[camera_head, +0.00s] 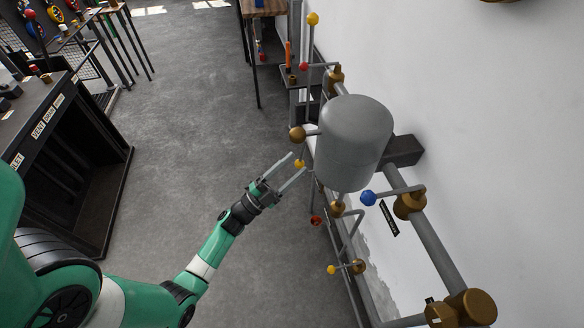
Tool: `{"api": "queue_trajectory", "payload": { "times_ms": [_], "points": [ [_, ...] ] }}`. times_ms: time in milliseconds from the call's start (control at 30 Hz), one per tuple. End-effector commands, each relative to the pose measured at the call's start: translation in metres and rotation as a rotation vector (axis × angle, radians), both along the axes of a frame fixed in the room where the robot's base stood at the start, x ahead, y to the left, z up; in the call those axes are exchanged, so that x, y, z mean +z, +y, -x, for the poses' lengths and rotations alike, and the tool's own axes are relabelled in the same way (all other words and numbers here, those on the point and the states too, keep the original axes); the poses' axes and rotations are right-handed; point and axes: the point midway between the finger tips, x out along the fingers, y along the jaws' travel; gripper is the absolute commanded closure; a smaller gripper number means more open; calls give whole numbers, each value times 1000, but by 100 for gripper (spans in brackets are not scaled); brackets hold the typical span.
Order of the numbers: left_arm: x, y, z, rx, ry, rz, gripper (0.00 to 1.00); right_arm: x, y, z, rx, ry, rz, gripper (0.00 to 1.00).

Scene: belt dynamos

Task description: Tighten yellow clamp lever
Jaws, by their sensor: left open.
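My left gripper (297,163) reaches in from the lower left, with its two long grey fingers apart. Another yellow knob (332,269) sits lower on a bent lever by a brass fitting. A third yellow knob (313,19) tops an upright rod at the back. I cannot tell which of these is the clamp lever. My right gripper is not in view.
A grey tank (354,140) stands on wall piping right of the gripper. Near it are a brass ball (297,134), a blue knob (368,198) and a red knob (316,220). A dark labelled cabinet (62,170) stands at left. The grey floor (190,110) between is clear.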

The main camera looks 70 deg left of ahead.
Motion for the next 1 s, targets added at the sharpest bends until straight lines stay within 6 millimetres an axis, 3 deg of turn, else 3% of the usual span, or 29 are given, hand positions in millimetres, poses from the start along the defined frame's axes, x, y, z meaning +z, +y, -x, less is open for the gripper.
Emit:
{"api": "queue_trajectory", "payload": {
  "times_ms": [267,700,1000],
  "points": [
    [-6,-2,14,2,1,1,38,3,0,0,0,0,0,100],
    [-49,-17,94,5,1,2,38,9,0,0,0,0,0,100],
    [-53,-20,102,0,0,1,38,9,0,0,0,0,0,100]
  ]
}}
